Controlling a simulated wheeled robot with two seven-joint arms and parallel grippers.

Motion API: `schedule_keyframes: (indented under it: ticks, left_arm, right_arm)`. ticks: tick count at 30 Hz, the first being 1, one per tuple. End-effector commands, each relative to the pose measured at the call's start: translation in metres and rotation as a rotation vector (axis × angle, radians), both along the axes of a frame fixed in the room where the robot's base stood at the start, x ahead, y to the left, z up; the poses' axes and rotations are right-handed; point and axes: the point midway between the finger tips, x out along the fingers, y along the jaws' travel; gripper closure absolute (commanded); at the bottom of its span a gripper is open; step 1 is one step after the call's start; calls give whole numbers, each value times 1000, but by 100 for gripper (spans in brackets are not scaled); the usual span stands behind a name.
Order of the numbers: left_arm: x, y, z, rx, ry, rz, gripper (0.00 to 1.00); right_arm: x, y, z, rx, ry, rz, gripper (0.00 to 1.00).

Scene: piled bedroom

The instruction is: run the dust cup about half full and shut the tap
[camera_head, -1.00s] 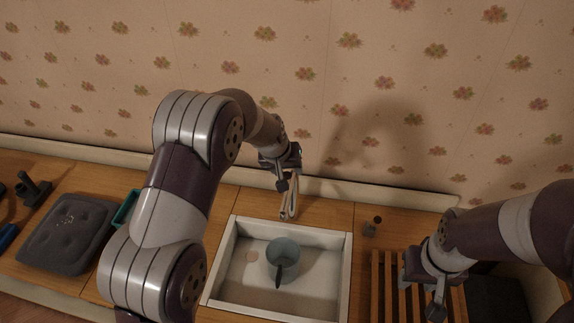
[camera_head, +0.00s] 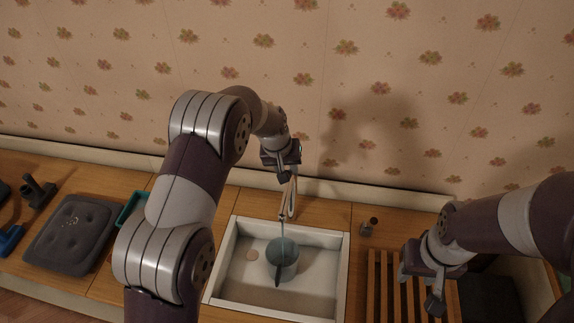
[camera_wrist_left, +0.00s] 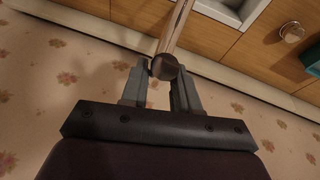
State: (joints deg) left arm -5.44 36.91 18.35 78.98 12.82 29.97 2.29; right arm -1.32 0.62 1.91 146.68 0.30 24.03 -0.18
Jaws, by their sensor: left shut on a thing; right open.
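The dust cup (camera_head: 283,264), grey-blue with a dark handle toward me, stands upright in the white sink (camera_head: 231,291). The tap (camera_head: 293,203) rises behind the sink, and a thin stream of water (camera_head: 282,229) falls from it into the cup. How high the water stands in the cup I cannot tell. My left gripper (camera_head: 284,176) is shut on the tap's dark round knob (camera_wrist_left: 165,67), which shows between its fingers in the left wrist view (camera_wrist_left: 163,88). My right gripper (camera_head: 419,290) is open and empty over the wooden slatted rack (camera_head: 377,285).
A dark grey tufted cushion (camera_head: 70,236) lies on the counter at left, next to a teal container (camera_head: 130,211) partly hidden by my left arm. A small metal fitting (camera_head: 368,228) stands right of the sink. The patterned wall is close behind the tap.

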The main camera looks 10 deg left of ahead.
Motion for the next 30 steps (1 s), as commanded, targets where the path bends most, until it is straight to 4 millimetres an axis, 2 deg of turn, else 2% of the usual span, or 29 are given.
schedule_keyframes:
  ticks: [1, 2, 3, 4, 14, 17, 23, 27, 30]
  left_arm:
    - [1, 0, 1, -1, -2, 0, 100]
    - [1, 0, 1, -1, -2, 0, 64]
    - [0, 0, 1, -1, -2, 0, 50]
    - [1, 0, 1, -1, -2, 0, 48]
    - [-1, 1, 5, -1, -4, 0, 48]
    - [-5, 3, 20, -1, -8, 1, 48]
    - [-21, 11, 72, -1, -9, 1, 48]
    - [-29, 15, 102, 0, -7, 1, 48]
    - [-33, 17, 115, -1, -3, 0, 48]
  right_arm:
    - [0, 0, 0, 0, 0, 0, 57]
    - [0, 0, 0, 0, 0, 0, 57]
    - [0, 0, 0, 0, 0, 0, 57]
    - [0, 0, 0, 0, 0, 0, 57]
    - [0, 0, -4, 0, 0, 0, 57]
    - [0, 0, -14, 0, 0, 0, 57]
    - [0, 0, -35, 0, 0, 0, 57]
    - [0, 0, -43, 0, 0, 0, 57]
    - [0, 0, -45, 0, 0, 0, 57]
